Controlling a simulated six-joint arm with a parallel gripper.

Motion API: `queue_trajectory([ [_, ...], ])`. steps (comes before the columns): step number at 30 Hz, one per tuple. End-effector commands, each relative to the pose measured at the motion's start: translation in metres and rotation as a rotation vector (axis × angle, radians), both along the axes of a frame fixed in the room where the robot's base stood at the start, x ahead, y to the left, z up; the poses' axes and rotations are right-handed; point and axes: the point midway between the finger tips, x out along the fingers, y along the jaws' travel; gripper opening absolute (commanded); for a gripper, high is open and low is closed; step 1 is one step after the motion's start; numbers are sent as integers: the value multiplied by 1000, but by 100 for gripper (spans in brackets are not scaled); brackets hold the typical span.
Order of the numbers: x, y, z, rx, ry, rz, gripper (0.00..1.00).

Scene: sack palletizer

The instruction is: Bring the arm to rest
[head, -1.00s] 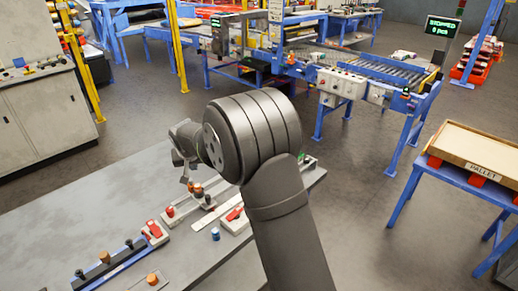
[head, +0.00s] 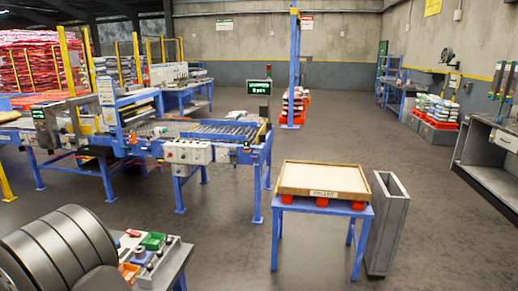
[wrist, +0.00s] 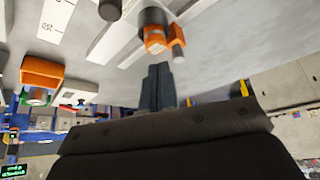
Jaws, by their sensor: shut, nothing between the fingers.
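My gripper (wrist: 158,72) shows in the wrist view as two dark fingers side by side. It is shut and empty, and points toward a grey table surface (wrist: 225,50) that fills the upper part of that view. In the head view only a dark rounded link of my arm shows at the lower left; the gripper is outside that picture. An orange and grey fitting (wrist: 155,40) is just beyond the fingertips in the wrist view; I cannot tell the gap between them.
An orange block (wrist: 42,72) lies left of the fingers. In the head view, a bench corner with small coloured parts (head: 152,241) is beside my arm. A blue pallet stand (head: 322,207) and a roller conveyor (head: 220,131) stand beyond, with open floor around.

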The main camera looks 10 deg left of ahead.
Motion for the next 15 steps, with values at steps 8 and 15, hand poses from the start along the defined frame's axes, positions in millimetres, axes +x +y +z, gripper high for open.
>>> queue_trajectory([
  [8, 0, 1, -2, 4, -1, 0, 0],
  [15, 0, 1, 46, 5, -1, 0, 0],
])
